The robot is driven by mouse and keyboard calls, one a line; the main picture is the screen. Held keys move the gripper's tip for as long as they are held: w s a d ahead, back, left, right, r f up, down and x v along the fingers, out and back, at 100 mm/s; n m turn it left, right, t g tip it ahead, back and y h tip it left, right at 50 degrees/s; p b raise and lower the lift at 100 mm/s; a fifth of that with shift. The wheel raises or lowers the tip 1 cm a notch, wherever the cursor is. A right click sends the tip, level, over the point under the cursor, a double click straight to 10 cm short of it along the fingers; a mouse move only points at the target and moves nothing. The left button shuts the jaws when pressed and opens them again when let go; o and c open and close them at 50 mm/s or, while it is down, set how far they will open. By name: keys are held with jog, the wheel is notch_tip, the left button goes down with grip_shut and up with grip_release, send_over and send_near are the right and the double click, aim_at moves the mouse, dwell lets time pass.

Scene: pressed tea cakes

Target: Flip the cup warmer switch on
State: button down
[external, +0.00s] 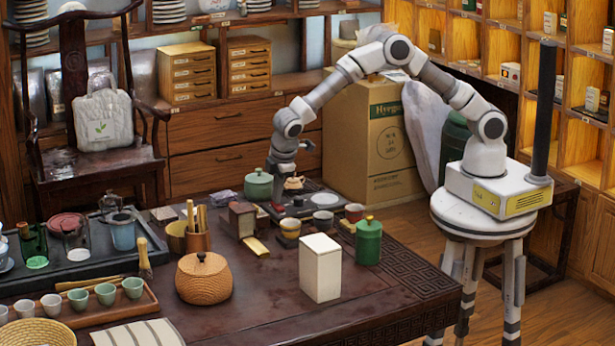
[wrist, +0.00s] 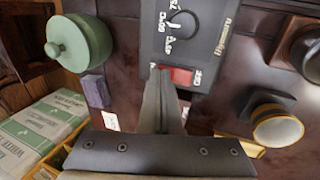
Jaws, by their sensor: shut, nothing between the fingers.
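The cup warmer is a flat dark unit on the table; its front panel (wrist: 190,35) shows in the wrist view with a round dial and printed labels. A red rocker switch (wrist: 181,76) sits at the panel's lower edge. My gripper (wrist: 160,72) is shut and empty, its fingertips at the left end of the switch. I cannot tell whether they touch it or which way it is tilted. In the external view my gripper (external: 278,207) points down beside the warmer.
A green lidded pot (external: 258,185) stands left of the warmer and shows in the wrist view (wrist: 82,47). A small cup (external: 290,228), a white box (external: 320,267) and a green canister (external: 368,241) stand in front and to the right. The table's front right corner is clear.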

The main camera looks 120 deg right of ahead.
dwell(0.3)
jog(key=shift+d+p, duration=0.15)
jog(key=shift+p, duration=0.4)
jog(key=shift+f+y, duration=0.3)
jog(key=shift+y, duration=0.1)
jog(key=shift+a+r, duration=0.15)
jog(key=shift+a, duration=0.7)
jog(key=p+v, duration=0.3)
jog(key=v, duration=1.1)
jog(key=shift+a, duration=0.25)
